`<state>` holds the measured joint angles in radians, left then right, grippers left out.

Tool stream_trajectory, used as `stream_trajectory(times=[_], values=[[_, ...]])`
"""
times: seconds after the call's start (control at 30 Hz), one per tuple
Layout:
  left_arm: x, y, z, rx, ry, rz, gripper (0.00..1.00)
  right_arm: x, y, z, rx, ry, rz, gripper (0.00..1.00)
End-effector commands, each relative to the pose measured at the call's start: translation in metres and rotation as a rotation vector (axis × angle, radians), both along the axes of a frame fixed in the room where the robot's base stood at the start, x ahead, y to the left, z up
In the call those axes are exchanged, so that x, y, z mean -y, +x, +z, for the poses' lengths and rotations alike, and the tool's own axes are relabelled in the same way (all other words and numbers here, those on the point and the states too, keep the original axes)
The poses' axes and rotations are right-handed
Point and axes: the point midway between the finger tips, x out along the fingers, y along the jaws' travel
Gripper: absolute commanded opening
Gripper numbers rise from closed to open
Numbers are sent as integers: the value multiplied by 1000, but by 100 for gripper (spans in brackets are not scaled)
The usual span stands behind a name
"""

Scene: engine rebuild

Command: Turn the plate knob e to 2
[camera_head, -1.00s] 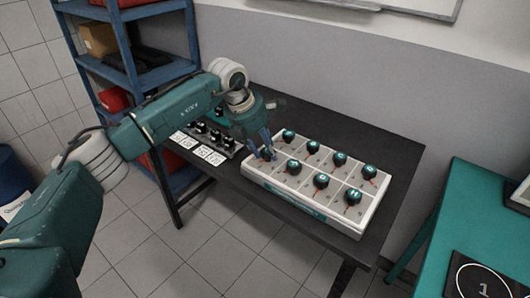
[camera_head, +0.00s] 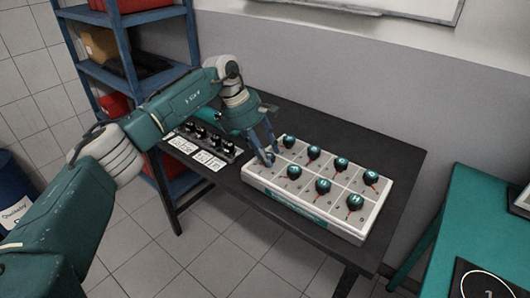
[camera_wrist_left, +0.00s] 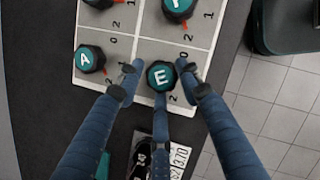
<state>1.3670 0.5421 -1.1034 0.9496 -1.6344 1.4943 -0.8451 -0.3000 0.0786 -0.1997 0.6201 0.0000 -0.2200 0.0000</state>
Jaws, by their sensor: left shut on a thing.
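The white plate (camera_head: 306,213) carries two rows of black knobs with teal lettered caps. Knob E (camera_wrist_left: 161,76) shows its E cap in the left wrist view. A printed 2 is just below it and a 0 above it. I cannot make out its pointer. My left gripper (camera_wrist_left: 160,85) is shut on knob E, with blue fingers on both sides and a third below. In the head view, my left gripper (camera_head: 269,158) is at the plate's left end, and its fingers largely hide that knob. My right gripper is not in view.
Knob A (camera_wrist_left: 88,59) sits beside E, and knob F (camera_head: 294,172) is the neighbour along the front row. A dark panel with black knobs (camera_head: 209,140) lies left of the plate. The black table (camera_head: 398,160) is clear behind and right of the plate.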

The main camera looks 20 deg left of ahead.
Motion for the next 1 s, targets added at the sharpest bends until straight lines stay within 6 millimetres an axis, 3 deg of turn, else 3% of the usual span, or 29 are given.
stream_trajectory(times=[0.03, 0.37, 0.4, 0.47, 1.0], values=[[7, 2, 7, 13, -14, -10, 10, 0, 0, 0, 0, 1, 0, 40], [7, 2, 7, 12, -14, -13, 10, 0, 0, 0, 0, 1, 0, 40], [7, 2, 7, 12, -14, -13, 40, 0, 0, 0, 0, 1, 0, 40], [7, 2, 7, 12, -14, -12, 51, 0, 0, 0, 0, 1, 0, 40], [2, 0, 2, 2, -4, -5, 51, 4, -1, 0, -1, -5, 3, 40]])
